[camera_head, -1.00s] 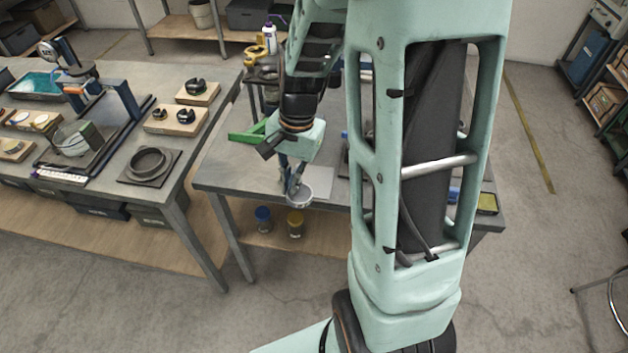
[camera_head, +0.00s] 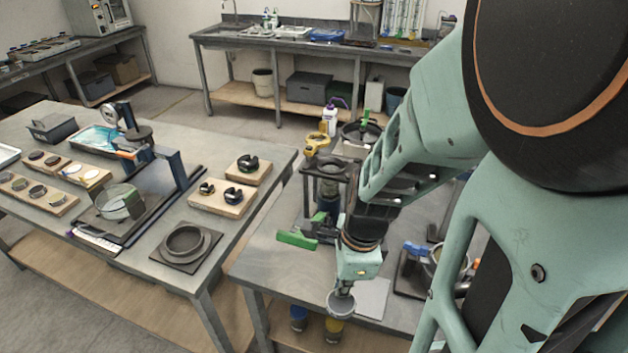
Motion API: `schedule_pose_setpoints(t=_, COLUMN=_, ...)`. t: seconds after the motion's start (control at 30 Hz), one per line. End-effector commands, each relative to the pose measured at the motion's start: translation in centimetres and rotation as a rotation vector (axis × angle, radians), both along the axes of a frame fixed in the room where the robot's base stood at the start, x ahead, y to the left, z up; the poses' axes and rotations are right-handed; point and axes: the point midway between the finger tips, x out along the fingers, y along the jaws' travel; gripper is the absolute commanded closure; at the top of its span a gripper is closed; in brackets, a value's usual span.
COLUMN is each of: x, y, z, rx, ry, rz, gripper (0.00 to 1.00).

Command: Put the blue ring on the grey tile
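My gripper (camera_head: 343,290) is low over the front of the near work table, seen from above and behind its wrist. Its fingers are mostly hidden by the wrist, so I cannot see whether they are open or shut. A round, shallow grey piece (camera_head: 341,304) shows right at the fingertips, by the table's front edge. Its colour looks grey, and I cannot tell whether it is held or is the blue ring. A flat light-grey square, likely the grey tile (camera_head: 373,299), lies just right of it, bare where visible. No clearly blue ring shows elsewhere.
A green block (camera_head: 297,240) and a dark stand (camera_head: 330,168) are left of my arm. A blue item (camera_head: 415,248) lies by a dark fixture on the right. The front left tabletop is clear.

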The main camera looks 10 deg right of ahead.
Motion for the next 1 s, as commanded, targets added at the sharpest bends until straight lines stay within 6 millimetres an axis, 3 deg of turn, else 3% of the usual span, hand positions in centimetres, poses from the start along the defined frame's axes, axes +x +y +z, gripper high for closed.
schedule_pose_setpoints(t=0.03, x=0.7, y=-0.8, z=-1.1, rx=0.0, ry=0.001, rz=-0.008, gripper=1.0)
schedule_pose_setpoints(t=0.33, x=5.5, y=-6.1, z=-4.5, rx=0.0, ry=0.001, rz=-0.005, gripper=1.0)
schedule_pose_setpoints(t=0.6, x=7.4, y=-8.2, z=-8.0, rx=0.001, ry=0.002, rz=-0.001, gripper=1.0)
schedule_pose_setpoints(t=1.0, x=8.7, y=-9.6, z=-10.0, rx=0.0, ry=0.001, rz=0.0, gripper=1.0)
